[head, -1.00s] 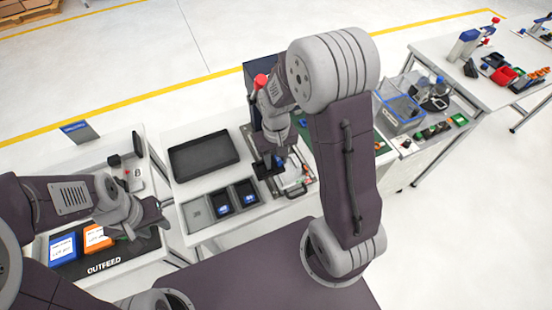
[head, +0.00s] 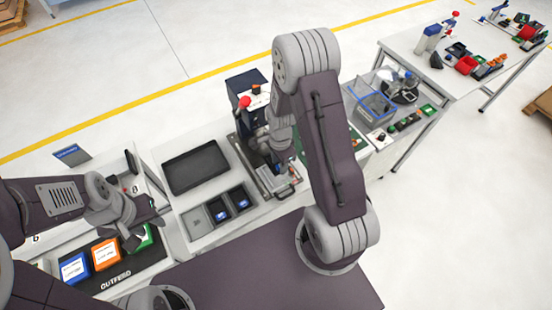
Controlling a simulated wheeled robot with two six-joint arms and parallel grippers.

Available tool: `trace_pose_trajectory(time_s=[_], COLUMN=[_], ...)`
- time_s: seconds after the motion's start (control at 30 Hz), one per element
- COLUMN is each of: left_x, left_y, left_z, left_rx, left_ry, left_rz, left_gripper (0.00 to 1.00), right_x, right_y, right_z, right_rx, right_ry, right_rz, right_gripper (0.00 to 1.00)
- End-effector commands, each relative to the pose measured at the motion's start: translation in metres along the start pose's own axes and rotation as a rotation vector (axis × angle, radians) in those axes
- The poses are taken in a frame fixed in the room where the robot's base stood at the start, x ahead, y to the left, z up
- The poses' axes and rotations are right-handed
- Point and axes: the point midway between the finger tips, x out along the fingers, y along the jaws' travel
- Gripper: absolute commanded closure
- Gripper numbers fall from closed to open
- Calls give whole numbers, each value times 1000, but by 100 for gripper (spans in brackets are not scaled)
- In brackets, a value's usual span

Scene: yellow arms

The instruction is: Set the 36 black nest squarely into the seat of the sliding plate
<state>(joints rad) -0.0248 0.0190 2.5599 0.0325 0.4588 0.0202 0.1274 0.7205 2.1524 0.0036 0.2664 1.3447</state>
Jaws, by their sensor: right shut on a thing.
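My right gripper (head: 286,160) reaches down over the back part of this plate, beside the station's dark column. It is shut on a small dark piece, taken to be the black nest, mostly hidden by the gripper and wrist. Its squareness to the seat and any contact cannot be told; the seat itself is hidden. My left gripper (head: 143,218) hangs over the outfeed tray; its jaw opening is unclear.
A rack (head: 219,210) with several compartments, two showing blue labels, stands left of the plate. A black tray (head: 195,167) lies behind it. The outfeed tray (head: 118,280) holds blue, orange and green boxes. A red-knobbed press (head: 246,103) rises behind the plate. A clear bin (head: 371,100) stands right.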

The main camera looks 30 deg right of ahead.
Motion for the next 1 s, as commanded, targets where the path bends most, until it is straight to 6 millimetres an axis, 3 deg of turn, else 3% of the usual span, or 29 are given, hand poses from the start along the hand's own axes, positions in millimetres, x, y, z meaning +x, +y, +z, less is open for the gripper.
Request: trace_pose_trajectory(time_s=[0.37, 1.0], left_x=[7, 54], left_y=[0, -1], left_z=[1, 6], left_rx=[0, 0], left_ry=[0, 0], left_rz=[0, 0], left_gripper=[64, 64], right_x=[9, 62], right_y=[0, 0], right_z=[0, 0], right_rx=[20, 18], right_ry=[0, 0], right_rz=[-1, -1], right_gripper=[100, 100])
